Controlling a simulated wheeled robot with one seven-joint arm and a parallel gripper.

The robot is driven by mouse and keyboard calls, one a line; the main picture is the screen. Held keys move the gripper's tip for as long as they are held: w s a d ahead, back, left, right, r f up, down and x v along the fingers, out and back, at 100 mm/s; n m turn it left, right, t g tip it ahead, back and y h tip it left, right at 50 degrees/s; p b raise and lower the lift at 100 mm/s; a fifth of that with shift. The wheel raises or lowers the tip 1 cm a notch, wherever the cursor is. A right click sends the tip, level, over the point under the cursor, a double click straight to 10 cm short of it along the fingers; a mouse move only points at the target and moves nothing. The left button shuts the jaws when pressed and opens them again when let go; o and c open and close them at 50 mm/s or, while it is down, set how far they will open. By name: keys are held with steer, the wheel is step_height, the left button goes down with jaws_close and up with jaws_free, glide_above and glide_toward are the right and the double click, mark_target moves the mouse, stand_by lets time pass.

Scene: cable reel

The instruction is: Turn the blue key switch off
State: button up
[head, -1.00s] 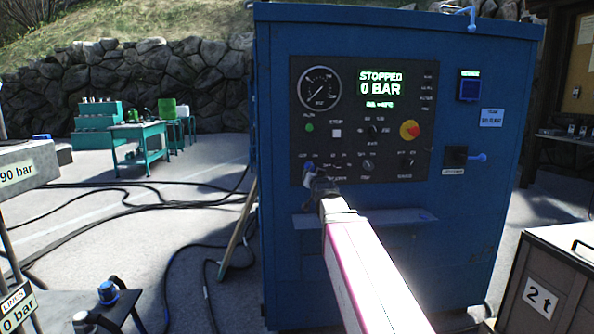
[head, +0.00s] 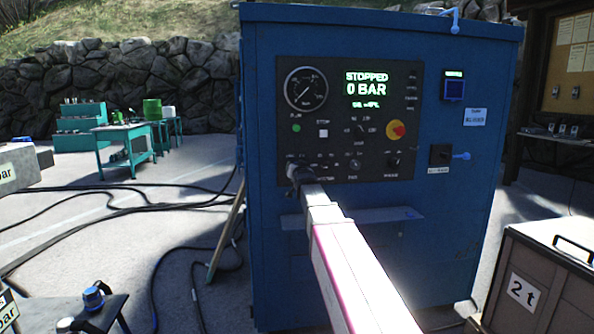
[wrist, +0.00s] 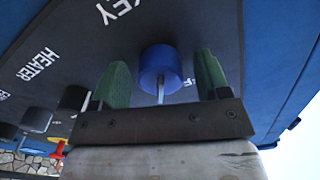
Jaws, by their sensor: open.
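The blue key switch (wrist: 160,67) is a round blue knob on a dark panel, near lettering that reads KEY in the wrist view. My gripper (wrist: 162,77) is open, with one green finger on each side of the knob and a visible gap on both sides. A pale shaft shows below the knob, between the fingers. In the head view my gripper (head: 294,172) is at the lower left of the control panel (head: 345,75) and hides most or all of the knob. The display (head: 367,88) reads STOPPED, 0 BAR.
Black knobs (wrist: 37,120) sit beside the key switch, near the HEATER lettering. A red and yellow switch (head: 396,130) is on the panel's right. A narrow ledge (head: 395,214) juts from the blue cabinet (head: 440,255) below. A 2 t box (head: 545,280) stands at front right.

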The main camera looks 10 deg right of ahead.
steer(key=c, duration=0.9)
steer(key=shift+n, duration=0.3)
steer(key=n, duration=1.1)
steer(key=shift+n, duration=0.3)
steer(key=o, duration=0.9)
steer(key=shift+s, duration=0.15)
